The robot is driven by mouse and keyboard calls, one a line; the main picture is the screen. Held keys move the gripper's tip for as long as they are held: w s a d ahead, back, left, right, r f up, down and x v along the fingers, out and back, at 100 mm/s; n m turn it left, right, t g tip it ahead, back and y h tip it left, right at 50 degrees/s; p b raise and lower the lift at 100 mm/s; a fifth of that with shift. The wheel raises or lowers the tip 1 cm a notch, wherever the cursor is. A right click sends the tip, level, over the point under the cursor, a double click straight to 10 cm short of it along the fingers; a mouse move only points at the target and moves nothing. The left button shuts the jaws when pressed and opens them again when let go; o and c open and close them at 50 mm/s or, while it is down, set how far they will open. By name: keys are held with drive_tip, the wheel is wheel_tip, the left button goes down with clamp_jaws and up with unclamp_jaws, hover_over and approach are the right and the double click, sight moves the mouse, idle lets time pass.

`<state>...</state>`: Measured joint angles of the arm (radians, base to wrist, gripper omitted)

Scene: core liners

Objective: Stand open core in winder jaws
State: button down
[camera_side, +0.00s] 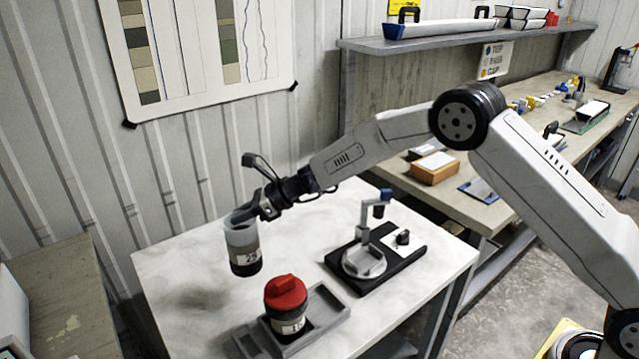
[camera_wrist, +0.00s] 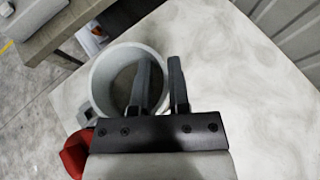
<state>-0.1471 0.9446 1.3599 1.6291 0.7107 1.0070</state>
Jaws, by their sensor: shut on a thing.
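My gripper (camera_side: 248,212) is shut on the wall of the open core (camera_side: 244,249), a clear tube with dark material low inside and a white label. The core hangs upright above the left part of the white table. In the wrist view, one finger of my gripper (camera_wrist: 160,90) is inside the round rim of the open core (camera_wrist: 97,82) and the other is outside. The winder (camera_side: 376,259) stands to the right on a black base, with a round grey jaw seat and a blue-topped post. Nothing stands in its jaws.
A core with a red cap (camera_side: 286,294) stands in a grey tray (camera_side: 325,308) at the table's front. It shows partly in the wrist view (camera_wrist: 74,156). The white table (camera_side: 190,262) is bare at left and back. A long bench (camera_side: 455,190) stands behind at right.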

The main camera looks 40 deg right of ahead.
drive_tip(key=s+d+r, duration=0.3)
drive_tip(key=s+d, duration=0.4)
drive_tip(key=d, duration=0.4)
drive_tip(key=s+d+r, duration=0.2)
drive_tip(key=s+d, duration=0.5)
drive_tip(key=d, duration=0.3)
drive_tip(key=s+d+r, duration=0.2)
drive_tip(key=s+d, duration=0.2)
drive_tip(key=s, duration=0.6)
drive_tip(key=shift+s+d, duration=0.3)
drive_tip(key=w+d+f, duration=0.1)
drive_tip(key=w+f, duration=0.8)
drive_tip(key=w, duration=0.4)
drive_tip(key=shift+w+f, duration=0.2)
drive_tip(key=shift+w, duration=0.05)
drive_tip(key=shift+d, duration=0.1)
